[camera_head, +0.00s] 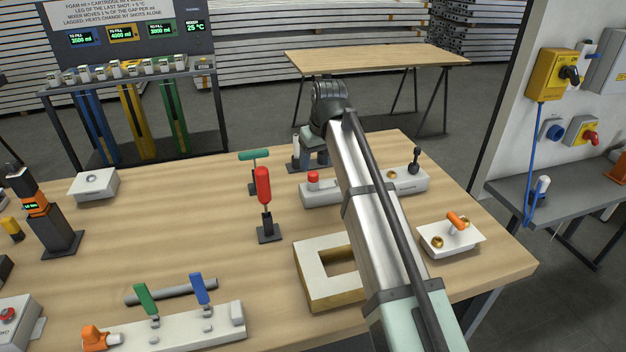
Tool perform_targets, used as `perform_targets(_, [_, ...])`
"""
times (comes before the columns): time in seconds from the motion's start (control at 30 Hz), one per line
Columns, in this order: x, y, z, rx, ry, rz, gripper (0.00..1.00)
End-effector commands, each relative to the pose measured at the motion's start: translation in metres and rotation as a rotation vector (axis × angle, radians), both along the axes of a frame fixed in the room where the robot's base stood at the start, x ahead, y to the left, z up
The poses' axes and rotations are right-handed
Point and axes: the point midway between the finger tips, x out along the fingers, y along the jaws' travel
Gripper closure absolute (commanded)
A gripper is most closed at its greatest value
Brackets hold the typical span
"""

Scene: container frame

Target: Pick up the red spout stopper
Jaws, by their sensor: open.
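Two red pieces could be the red spout stopper, and I cannot tell which. One is a small red cap (313,180) standing on the left end of a light grey block. The other is a taller red, rounded piece (263,186) upright on a dark stand with a square base. My gripper (312,158) is at the far end of my arm, pointing down just behind the grey block. It is open, with nothing seen in it. It looks apart from both red pieces. My arm hides the middle of the grey block.
A hollow cream frame (315,285) lies in front of the grey block. A green-topped stand (254,157) is behind the taller red piece. A white plate with an orange lever (452,238) is at right. The wooden table (165,215) is clear left of centre.

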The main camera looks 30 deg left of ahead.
Motion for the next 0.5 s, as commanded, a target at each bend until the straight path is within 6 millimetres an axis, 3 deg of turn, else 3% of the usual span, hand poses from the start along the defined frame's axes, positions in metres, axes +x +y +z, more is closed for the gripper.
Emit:
perform_targets(0.27, [0.003,0.004,-0.012,0.001,-0.001,0.0,0.38])
perform_targets(0.5, [0.01,0.012,-0.041,0.0,0.0,0.0,0.38])
